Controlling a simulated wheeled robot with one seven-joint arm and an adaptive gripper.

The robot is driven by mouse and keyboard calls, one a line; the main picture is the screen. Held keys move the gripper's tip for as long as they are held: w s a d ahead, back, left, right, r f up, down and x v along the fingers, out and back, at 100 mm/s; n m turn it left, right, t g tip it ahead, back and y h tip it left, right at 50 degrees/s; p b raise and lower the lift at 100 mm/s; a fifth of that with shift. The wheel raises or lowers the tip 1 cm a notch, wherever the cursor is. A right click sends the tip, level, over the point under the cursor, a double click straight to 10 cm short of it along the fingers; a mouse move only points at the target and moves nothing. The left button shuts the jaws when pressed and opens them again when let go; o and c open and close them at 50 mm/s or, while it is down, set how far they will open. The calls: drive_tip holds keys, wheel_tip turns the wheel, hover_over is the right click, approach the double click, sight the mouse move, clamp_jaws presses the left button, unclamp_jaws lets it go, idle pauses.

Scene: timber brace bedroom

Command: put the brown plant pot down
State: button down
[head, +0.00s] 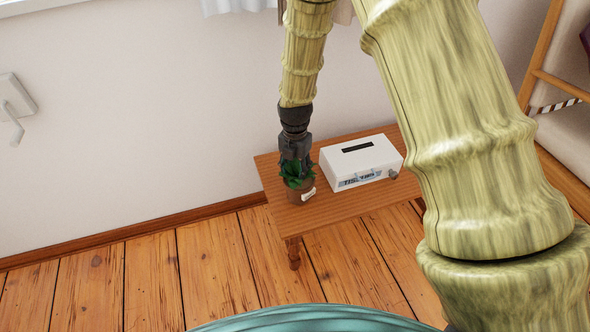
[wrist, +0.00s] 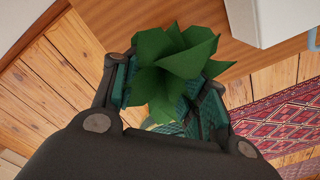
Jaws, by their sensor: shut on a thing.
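The brown plant pot (head: 301,193) with green leaves (head: 293,173) is at the left front part of the small wooden table (head: 345,210). My gripper (head: 296,162) comes down from above and is shut on the plant. In the wrist view the leaves (wrist: 177,62) fill the space between the fingers of my gripper (wrist: 165,95) and hide most of the pot. The pot looks upright with a pale label on its side. I cannot tell whether its base touches the tabletop or hovers just above it.
The wall is behind the table. Wooden floor (head: 150,275) lies in front, and a red patterned rug (wrist: 275,120) shows in the wrist view.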

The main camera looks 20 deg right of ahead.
drive_tip(key=c, duration=0.8)
unclamp_jaws()
wheel_tip(320, 180, up, 12)
drive_tip(key=p, duration=0.3)
drive_tip(key=shift+r, duration=0.1)
